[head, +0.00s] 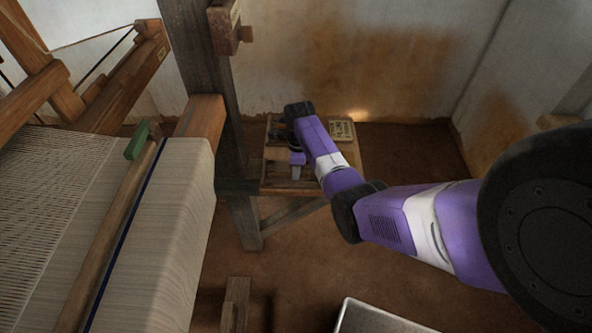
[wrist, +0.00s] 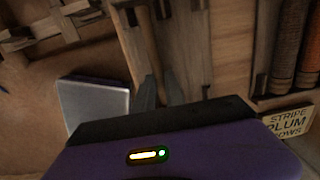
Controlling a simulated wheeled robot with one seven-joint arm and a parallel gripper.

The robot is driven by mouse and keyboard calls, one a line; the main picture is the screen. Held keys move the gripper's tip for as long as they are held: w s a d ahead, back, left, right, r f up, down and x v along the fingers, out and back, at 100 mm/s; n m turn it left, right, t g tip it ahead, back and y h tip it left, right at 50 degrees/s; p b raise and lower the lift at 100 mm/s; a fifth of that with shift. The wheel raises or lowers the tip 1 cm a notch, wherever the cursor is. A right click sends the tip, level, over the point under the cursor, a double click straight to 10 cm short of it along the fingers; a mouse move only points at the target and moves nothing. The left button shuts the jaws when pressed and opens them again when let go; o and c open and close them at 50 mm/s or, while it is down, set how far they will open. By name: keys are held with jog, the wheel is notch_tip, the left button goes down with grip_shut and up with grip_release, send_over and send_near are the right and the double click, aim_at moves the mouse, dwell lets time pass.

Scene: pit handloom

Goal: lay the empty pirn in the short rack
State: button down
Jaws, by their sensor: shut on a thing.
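My gripper (wrist: 158,92) points down over a small wooden stand, its two grey fingers shut on a slim, bare wooden rod, the empty pirn (wrist: 148,45). The pirn's near end is between the fingertips; the rest runs away toward the top of the wrist view. Wooden racking with raised edges (wrist: 232,45) lies beside and beneath it. I cannot tell which part is the short rack, or whether the pirn touches wood. In the head view my gripper (head: 296,172) is over the stand (head: 268,183), and my arm hides much of it; the pirn cannot be made out there.
Dark wound pirns (wrist: 287,45) lie in a rack at the right of the wrist view, near a lettered sign (wrist: 290,123), also in the head view (head: 342,130). The loom's cloth (head: 180,220) and upright post (head: 205,75) stand left of my arm.

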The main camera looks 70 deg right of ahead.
jog(key=c, duration=1)
grip_release()
notch_tip(320, 180, up, 8)
jog(key=p, duration=0.7)
